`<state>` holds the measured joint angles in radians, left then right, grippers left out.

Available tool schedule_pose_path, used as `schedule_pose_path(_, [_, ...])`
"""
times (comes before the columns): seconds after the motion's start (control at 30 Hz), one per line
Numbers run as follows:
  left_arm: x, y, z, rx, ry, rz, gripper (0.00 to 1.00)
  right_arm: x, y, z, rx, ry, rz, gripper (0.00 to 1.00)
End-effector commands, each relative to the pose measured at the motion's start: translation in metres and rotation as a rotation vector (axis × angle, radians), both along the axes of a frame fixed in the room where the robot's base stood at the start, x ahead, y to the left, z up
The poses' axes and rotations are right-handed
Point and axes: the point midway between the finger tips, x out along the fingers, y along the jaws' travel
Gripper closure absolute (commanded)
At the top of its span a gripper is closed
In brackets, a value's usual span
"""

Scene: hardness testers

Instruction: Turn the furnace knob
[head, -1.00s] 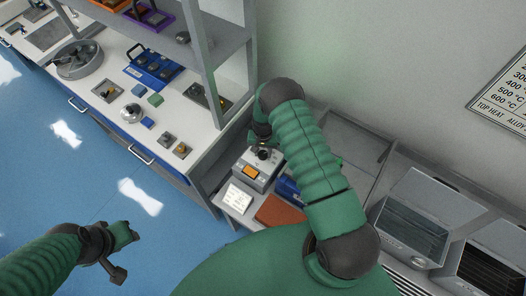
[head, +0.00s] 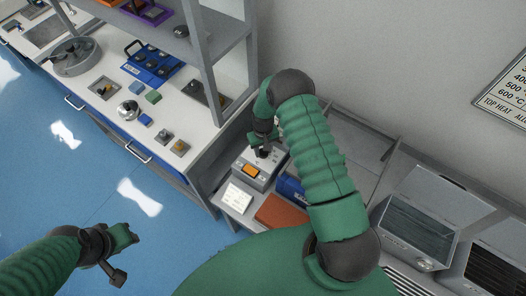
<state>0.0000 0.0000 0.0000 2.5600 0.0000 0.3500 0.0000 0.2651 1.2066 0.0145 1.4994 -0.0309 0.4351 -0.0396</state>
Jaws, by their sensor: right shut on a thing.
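A small grey control box (head: 250,176) with an orange display (head: 250,170) stands on the low bench at the centre. My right gripper (head: 263,152) points down at the top of this box and is shut on a small dark knob there, mostly hidden by the fingers. My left gripper (head: 120,268) hangs over the blue floor at lower left, away from everything; its fingers are too unclear to tell open or shut. Two grey furnace-like units stand at lower right, the nearer one (head: 418,228) with a small round knob (head: 424,264) on its front.
A white card (head: 238,197), a blue object (head: 290,187) and a brown-orange pad (head: 280,211) lie close to the box. A grey shelf post (head: 205,75) and white workbench (head: 110,125) stand left. A wall sign (head: 505,100) hangs right. The blue floor (head: 90,190) is clear.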

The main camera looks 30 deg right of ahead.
Motion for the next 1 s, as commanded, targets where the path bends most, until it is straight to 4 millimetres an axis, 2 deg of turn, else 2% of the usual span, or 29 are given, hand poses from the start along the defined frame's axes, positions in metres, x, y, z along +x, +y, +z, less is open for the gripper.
schedule_pose_path(0.4, [0.0, 0.0, -0.019, 0.0, 0.0, 0.0, 0.64, 0.002, -0.001, 0.0, -0.002, -0.004, 0.395, 1.0])
schedule_pose_path(1.0, [0.0, 0.0, -0.031, 0.0, 0.0, 0.0, 0.64, 0.002, -0.002, 0.001, -0.003, -0.005, 0.964, 1.0])
